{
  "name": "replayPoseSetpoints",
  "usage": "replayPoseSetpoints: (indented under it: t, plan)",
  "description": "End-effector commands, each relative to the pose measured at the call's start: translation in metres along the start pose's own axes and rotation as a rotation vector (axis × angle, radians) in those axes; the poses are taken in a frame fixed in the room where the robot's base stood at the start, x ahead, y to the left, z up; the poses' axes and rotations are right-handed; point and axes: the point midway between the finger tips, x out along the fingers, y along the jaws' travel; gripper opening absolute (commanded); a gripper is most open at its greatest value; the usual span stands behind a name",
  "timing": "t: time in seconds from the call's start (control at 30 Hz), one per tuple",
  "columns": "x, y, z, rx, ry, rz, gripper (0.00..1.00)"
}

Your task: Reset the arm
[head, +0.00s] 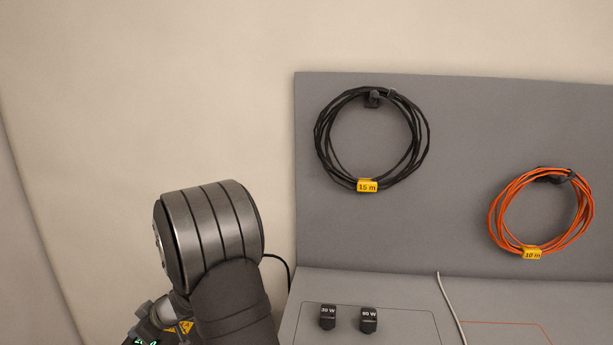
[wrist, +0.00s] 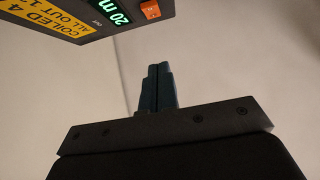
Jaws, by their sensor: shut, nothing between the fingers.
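My gripper (wrist: 157,72) shows in the wrist view with its two dark fingers together, shut and empty. Behind it is a pale, plain surface, and nothing touches the fingers. In the head view my arm's thick grey joint stands at the lower left, in front of the pale wall. The gripper itself is not visible in the head view.
A grey panel (head: 460,110) bears a black cable coil (head: 420,150) tagged 15 m and an orange coil (head: 497,220) tagged 10 m. Two black blocks, 30 W (head: 327,318) and 90 W (head: 368,320), sit below.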

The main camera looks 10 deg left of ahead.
Motion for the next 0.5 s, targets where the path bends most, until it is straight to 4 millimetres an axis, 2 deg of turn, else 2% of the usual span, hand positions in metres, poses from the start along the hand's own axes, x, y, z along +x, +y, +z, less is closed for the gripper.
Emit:
replayPoseSetpoints:
  t: [0.17, 0.5]
  plan:
    - [-0.0066, -0.0002, 0.0003, 0.0, 0.0, -0.001, 0.0]
    - [-0.005, -0.0002, 0.0002, 0.0, -0.001, -0.001, 0.0]
